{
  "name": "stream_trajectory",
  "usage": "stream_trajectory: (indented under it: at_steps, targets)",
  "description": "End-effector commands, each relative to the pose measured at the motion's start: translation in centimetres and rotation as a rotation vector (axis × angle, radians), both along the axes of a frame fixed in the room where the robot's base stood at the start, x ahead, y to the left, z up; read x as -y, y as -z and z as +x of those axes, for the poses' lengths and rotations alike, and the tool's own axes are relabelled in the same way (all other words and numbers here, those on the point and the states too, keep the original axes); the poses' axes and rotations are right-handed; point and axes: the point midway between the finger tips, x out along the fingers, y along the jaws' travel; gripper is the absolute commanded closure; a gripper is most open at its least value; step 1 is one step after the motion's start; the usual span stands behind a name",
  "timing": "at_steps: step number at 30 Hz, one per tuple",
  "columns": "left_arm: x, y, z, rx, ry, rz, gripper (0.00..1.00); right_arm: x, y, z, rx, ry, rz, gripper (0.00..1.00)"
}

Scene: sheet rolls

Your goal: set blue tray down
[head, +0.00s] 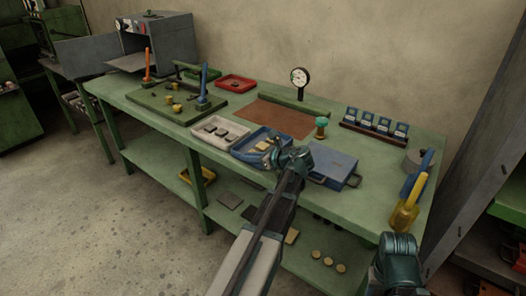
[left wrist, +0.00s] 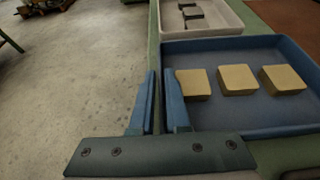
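The blue tray (head: 248,154) lies on the green workbench near its front edge. In the left wrist view the blue tray (left wrist: 235,44) holds three tan square blocks (left wrist: 238,80). My left gripper (left wrist: 158,100) is at the tray's near left wall, one finger outside and one inside, with only a narrow gap between them; it looks shut on the wall. In the head view my left gripper (head: 273,154) partly covers the tray. The tray looks level; whether its underside touches the bench is hidden. My right wrist shows at the bottom right, but its fingers do not.
A pale tray (head: 221,139) with dark pieces sits just left of the blue tray. A blue case (head: 331,166) lies close on its right. A brown mat (head: 285,118) is behind. A dial gauge (head: 299,77) and yellow tool (head: 404,216) stand farther off.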

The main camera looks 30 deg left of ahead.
Motion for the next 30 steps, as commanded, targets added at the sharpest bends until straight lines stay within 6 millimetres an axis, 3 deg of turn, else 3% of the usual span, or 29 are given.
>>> stream_trajectory:
  at_steps: [3, 10, 12, 13, 30]
  targets:
    - [-1.41, 0.77, 0.11, 0.000, -0.002, 0.000, 0.86, 0.00, 0.76, 0.01, 0.000, 0.000, 0.000, 0.50]
    - [-1.54, 0.65, 0.12, 0.000, 0.001, 0.000, 0.86, 0.00, 0.64, 0.00, 0.000, 0.000, 0.000, 0.50]
    - [-1.53, 0.65, 0.12, 0.000, 0.000, 0.000, 0.99, 0.00, 0.64, 0.00, 0.000, 0.000, 0.000, 0.50]
    - [-1.53, 0.65, 0.12, 0.000, 0.000, 0.000, 1.00, 0.00, 0.64, 0.00, 0.000, 0.000, 0.000, 0.50]
    - [-1.51, 0.66, 0.12, 0.000, 0.000, -0.001, 1.00, 0.00, 0.64, 0.00, 0.000, 0.000, 0.000, 0.50]
